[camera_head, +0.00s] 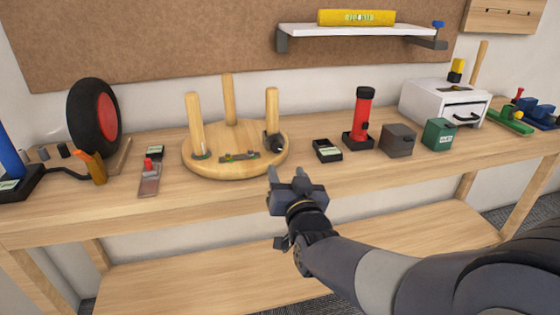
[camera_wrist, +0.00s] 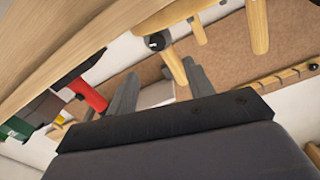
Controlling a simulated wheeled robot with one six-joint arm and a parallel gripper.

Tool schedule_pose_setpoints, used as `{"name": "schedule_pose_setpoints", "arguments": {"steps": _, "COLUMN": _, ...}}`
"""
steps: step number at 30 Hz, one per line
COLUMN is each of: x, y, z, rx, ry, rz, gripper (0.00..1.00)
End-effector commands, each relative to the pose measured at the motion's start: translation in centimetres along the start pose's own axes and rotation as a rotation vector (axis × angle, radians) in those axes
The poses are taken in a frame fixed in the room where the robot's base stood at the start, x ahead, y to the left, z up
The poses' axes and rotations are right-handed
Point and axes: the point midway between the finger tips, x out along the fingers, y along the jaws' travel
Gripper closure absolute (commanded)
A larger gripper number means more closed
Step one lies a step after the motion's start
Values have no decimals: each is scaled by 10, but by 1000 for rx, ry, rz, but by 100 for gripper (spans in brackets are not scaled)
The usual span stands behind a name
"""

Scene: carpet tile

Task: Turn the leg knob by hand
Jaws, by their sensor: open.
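An upside-down round wooden stool (camera_head: 215,166) rests on the workbench with three legs pointing up. A dark knob (camera_head: 274,143) sits at the foot of its right leg (camera_head: 271,112). The knob also shows as a black round piece with a light mark in the wrist view (camera_wrist: 155,41), beside a leg. My gripper (camera_head: 286,174) is open and empty, in front of and below the knob, apart from it. In the wrist view my two grey fingers (camera_wrist: 161,85) stand spread, with the knob beyond them near the top.
A black tray (camera_head: 327,150), a red flashlight (camera_head: 364,108), a grey box (camera_head: 398,139) and a green tin (camera_head: 438,134) stand right of the stool. A red-hubbed wheel (camera_head: 93,118) and a red-handled scraper (camera_head: 149,180) are at left. The bench front (camera_head: 222,196) is clear.

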Motion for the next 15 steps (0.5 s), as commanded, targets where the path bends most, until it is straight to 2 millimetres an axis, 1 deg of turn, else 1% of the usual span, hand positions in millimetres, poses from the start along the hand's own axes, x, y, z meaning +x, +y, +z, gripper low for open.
{"name": "schedule_pose_setpoints", "arguments": {"steps": 3, "x": -3, "y": 6, "z": -1, "rx": 90, "ry": -15, "rz": -13, "gripper": 50}}
{"name": "schedule_pose_setpoints", "arguments": {"steps": 8, "x": -3, "y": 8, "z": -3, "rx": 147, "ry": -29, "rz": -18, "gripper": 50}}
{"name": "schedule_pose_setpoints", "arguments": {"steps": 11, "x": 3, "y": 7, "z": -3, "rx": 151, "ry": -32, "rz": -19, "gripper": 50}}
{"name": "schedule_pose_setpoints", "arguments": {"steps": 15, "x": 22, "y": 7, "z": -1, "rx": 150, "ry": -33, "rz": -18, "gripper": 50}}
